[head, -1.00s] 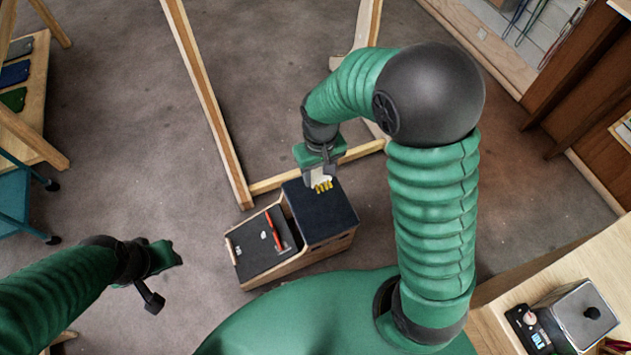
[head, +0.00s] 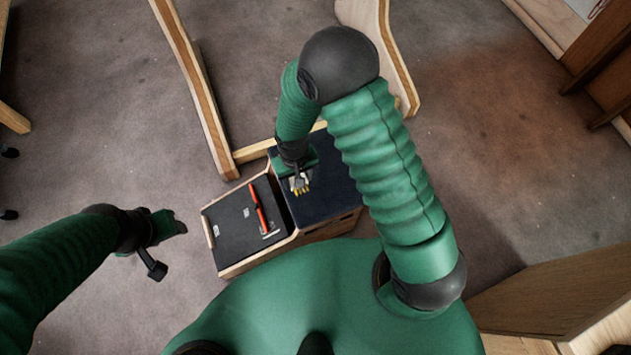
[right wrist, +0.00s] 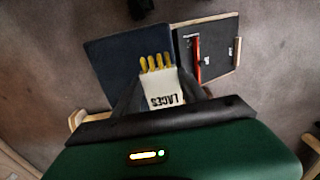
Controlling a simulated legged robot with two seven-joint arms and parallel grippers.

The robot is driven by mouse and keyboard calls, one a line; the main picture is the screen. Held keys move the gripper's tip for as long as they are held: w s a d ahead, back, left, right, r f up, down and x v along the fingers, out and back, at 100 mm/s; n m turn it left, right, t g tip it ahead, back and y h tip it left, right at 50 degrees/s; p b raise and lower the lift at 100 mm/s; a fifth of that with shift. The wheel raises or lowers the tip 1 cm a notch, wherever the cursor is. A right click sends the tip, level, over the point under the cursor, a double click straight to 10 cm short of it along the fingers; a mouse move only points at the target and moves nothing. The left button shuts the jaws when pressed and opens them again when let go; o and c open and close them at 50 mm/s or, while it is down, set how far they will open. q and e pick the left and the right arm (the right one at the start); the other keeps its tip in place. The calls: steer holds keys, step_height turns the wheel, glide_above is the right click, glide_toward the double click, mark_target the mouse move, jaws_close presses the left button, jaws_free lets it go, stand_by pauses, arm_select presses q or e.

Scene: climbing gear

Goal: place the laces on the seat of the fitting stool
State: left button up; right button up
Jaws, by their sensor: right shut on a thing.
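The laces (right wrist: 163,90) are a white packet printed "LACES" with yellow tips, held by my right gripper (right wrist: 165,88). In the head view the laces (head: 302,186) show small beneath the right gripper (head: 299,177), over the left part of the dark blue seat. The fitting stool (head: 330,190) has this flat padded seat and a lower, sloping black board (head: 236,222) on its left. The seat also shows in the right wrist view (right wrist: 115,60). I cannot tell whether the laces touch the seat.
A red-handled tool (head: 258,208) lies on the sloping board. A wooden frame (head: 200,90) stands on the carpet behind the stool. A wooden cabinet or table (head: 550,295) is at lower right.

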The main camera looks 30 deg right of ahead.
steer(key=f+b, duration=0.2)
steer(key=f, duration=0.2)
steer(key=w+a+f+b, duration=0.1)
steer(key=f+b, duration=0.2)
steer(key=f, duration=0.2)
steer(key=a+f+b, duration=0.1)
steer(key=f+b, duration=0.1)
steer(key=f, duration=0.2)
steer(key=shift+w+a+f, duration=0.15)
steer(key=b, duration=0.2)
glide_above(319, 180)
steer(key=shift+f, duration=0.6)
steer(key=shift+f+b, duration=0.25)
steer(key=shift+b, duration=0.15)
step_height(319, 180, down, 3)
steer(key=shift+a+r+b, duration=0.1)
steer(key=shift+r+b, duration=0.05)
steer(key=shift+b, duration=0.65)
steer(key=o, duration=1.3)
arm_select(q)
steer(key=s+x, duration=0.1)
steer(key=x, duration=0.6)
steer(key=s+x, duration=0.2)
steer(key=x, duration=0.6)
steer(key=shift+s+f, duration=0.2)
steer(key=shift+f, duration=0.55)
steer(key=shift+d, duration=0.1)
